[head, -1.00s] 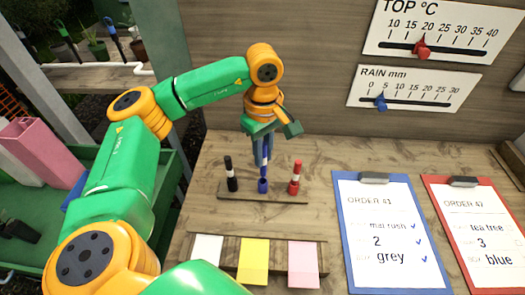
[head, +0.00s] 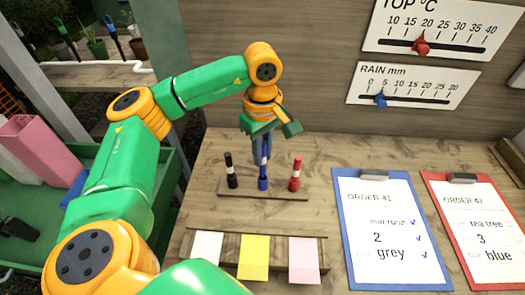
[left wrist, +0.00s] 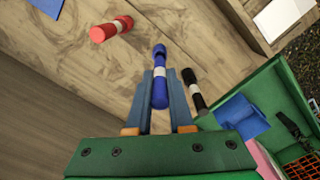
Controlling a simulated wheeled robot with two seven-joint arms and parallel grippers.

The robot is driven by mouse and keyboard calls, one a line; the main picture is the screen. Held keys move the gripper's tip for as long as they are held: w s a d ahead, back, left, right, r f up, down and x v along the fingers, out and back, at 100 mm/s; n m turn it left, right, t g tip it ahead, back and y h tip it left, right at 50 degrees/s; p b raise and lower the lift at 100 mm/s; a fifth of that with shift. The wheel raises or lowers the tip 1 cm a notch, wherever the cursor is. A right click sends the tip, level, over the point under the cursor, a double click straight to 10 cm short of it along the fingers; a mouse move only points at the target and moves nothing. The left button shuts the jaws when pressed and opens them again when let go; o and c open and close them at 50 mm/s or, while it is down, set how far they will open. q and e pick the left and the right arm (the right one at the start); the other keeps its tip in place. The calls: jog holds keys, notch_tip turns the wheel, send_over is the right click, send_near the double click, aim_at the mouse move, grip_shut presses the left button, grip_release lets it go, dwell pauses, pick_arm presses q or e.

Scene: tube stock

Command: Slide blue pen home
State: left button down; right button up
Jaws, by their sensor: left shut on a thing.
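The blue pen (head: 263,183) is upright in the head view, in the middle of the wooden pen rack (head: 250,195). Its lower end meets the rack between the black pen (head: 231,172) and the red pen (head: 295,174). I cannot tell how deep it sits. My left gripper (head: 262,155) is shut on the blue pen from above and hides part of it. In the left wrist view the blue pen (left wrist: 160,92), with its white band, is between my two fingers (left wrist: 160,105). My right gripper is not in view.
White, yellow (head: 254,258) and pink (head: 303,260) cards stand in a wooden rail in front of the pens. Two clipboards, blue (head: 341,268) and red (head: 436,232), lie to the right. The wall behind carries two slider gauges (head: 412,87).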

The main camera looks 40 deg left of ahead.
pick_arm(q)
jog(key=shift+f, duration=0.5)
jog(key=shift+f+b, duration=0.1)
jog(key=shift+b, duration=0.2)
jog(key=shift+f+b, duration=1.3)
jog(key=shift+f, duration=0.25)
jog(key=shift+r, duration=0.1)
jog(key=c, duration=0.7)
grip_release()
